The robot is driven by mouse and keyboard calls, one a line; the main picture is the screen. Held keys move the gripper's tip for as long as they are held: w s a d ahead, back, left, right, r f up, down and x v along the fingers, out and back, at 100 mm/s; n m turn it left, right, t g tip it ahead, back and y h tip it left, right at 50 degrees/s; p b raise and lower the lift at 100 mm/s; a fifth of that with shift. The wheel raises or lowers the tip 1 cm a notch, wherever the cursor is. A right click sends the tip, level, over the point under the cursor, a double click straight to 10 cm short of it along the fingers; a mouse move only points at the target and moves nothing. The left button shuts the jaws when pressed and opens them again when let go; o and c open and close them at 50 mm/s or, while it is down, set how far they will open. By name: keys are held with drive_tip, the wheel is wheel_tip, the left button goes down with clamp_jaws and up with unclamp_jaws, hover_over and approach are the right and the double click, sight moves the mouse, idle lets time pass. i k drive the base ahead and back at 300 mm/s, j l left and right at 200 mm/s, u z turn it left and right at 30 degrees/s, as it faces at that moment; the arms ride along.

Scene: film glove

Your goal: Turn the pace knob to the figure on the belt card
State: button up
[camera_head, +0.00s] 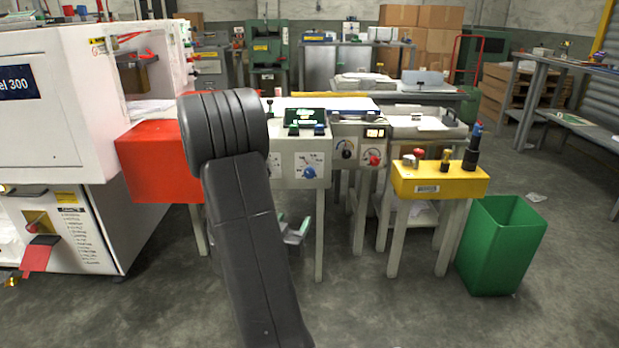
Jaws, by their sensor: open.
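A blue knob (309,172) sits on the front of a cream machine panel (284,172), with a small printed dial above it. On the panel to its right are a red knob (374,159) and a dark dial (347,149). The labels are too small to read, so I cannot tell which is the pace knob. I cannot make out the belt card or its figure.
A red box (160,165) and a large white machine (75,230) stand on the left. A yellow control box (440,180) with buttons and a dark lever is on the right, beside a green bin (501,246). The floor at the front right is clear.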

sight(310, 172)
drive_tip(key=i+l+u, duration=0.15)
drive_tip(key=l, duration=0.15)
drive_tip(key=i+l+u, duration=0.15)
drive_tip(key=l, duration=0.15)
drive_tip(key=i+l+u, duration=0.15)
drive_tip(key=l, duration=0.15)
drive_tip(key=i+l+u, duration=0.1)
drive_tip(key=l, duration=0.2)
